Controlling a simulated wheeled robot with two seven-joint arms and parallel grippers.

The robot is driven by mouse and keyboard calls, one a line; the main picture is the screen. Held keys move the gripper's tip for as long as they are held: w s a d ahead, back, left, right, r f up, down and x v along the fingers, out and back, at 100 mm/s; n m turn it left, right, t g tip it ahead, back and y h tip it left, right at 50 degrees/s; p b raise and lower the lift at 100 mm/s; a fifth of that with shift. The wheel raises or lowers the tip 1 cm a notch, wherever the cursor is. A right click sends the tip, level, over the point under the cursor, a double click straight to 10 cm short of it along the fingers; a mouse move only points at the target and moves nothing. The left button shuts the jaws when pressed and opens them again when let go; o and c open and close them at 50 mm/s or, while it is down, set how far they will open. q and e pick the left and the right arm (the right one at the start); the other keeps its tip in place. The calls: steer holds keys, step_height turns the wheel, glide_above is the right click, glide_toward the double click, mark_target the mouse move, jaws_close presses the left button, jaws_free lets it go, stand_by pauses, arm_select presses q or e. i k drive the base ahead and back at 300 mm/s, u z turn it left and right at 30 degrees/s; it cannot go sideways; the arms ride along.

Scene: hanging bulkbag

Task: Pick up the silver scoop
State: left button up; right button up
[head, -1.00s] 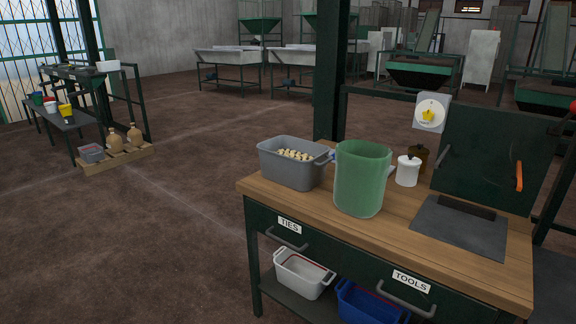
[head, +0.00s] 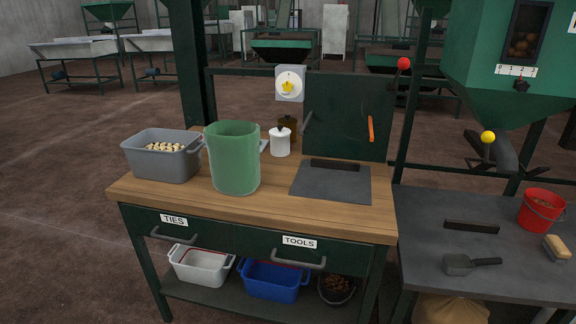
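A dark grey scoop (head: 470,263) lies flat on the grey table at the right, its handle pointing right; it looks darker than silver. A small pale silvery piece (head: 264,146) shows just right of the green bucket (head: 233,160) on the wooden workbench (head: 330,212). Most of that piece is hidden behind the bucket, so I cannot tell whether it is the silver scoop. Neither of my grippers is in view.
A red bucket (head: 541,210) and a brush (head: 556,247) are on the grey table (head: 430,235).

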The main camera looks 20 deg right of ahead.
mark_target(454, 264)
steer(key=z, duration=2)
steer(key=k, duration=0.3)
steer(key=z, duration=1.1)
steer(key=i, duration=1.4)
steer(key=u, duration=0.7)
steer(key=i, duration=0.75)
steer(key=u, duration=0.6)
